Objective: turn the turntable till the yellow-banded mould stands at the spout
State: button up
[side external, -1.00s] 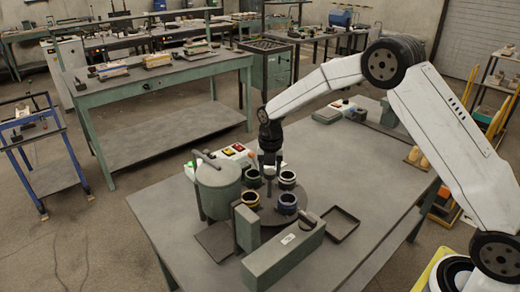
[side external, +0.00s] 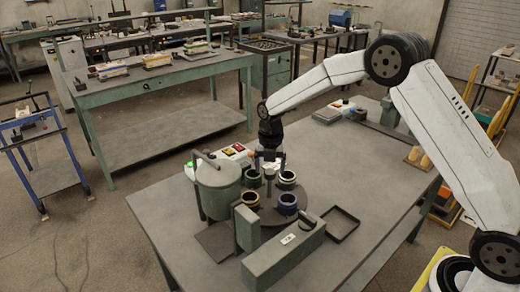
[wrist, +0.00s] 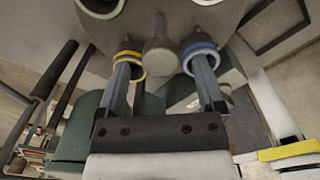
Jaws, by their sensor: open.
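The turntable (side external: 310,203) is a dark round disc on the table, carrying several dark banded moulds and a pale central knob (side external: 268,171). The yellow-banded mould (side external: 250,198) stands at its front left, upright, near the green pot (side external: 217,190). It also shows in the wrist view (wrist: 131,52). A blue-banded mould (side external: 287,203) is at the front right, a green-banded one (side external: 253,179) at the back left, a pale-banded one (side external: 287,178) at the back right. My gripper (side external: 269,160) is open above the hub, with the knob between its fingers in the wrist view (wrist: 162,70). I cannot make out the spout.
Two grey-green blocks, one upright (side external: 246,229) and one long (side external: 285,253), stand close in front of the turntable. A flat dark tray (side external: 341,225) lies to its right. A control box with coloured buttons (side external: 238,153) stands behind the pot. The table's right side is mostly clear.

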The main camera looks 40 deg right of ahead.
jog(key=shift+r, duration=3.35)
jog(key=shift+s, duration=0.1)
jog(key=shift+s+a+m, duration=0.1)
jog(key=shift+s+m, duration=0.65)
jog(key=shift+m, duration=0.35)
jog(key=s+a+f+m+t, duration=0.1)
jog(key=s+f+m+t, duration=0.1)
jog(key=s+m, duration=2.1)
jog(key=shift+a+f+m+t, duration=0.15)
jog(key=shift+f+m+t, duration=0.15)
jog(key=shift+f+m, duration=0.5)
jog(key=shift+r, duration=0.15)
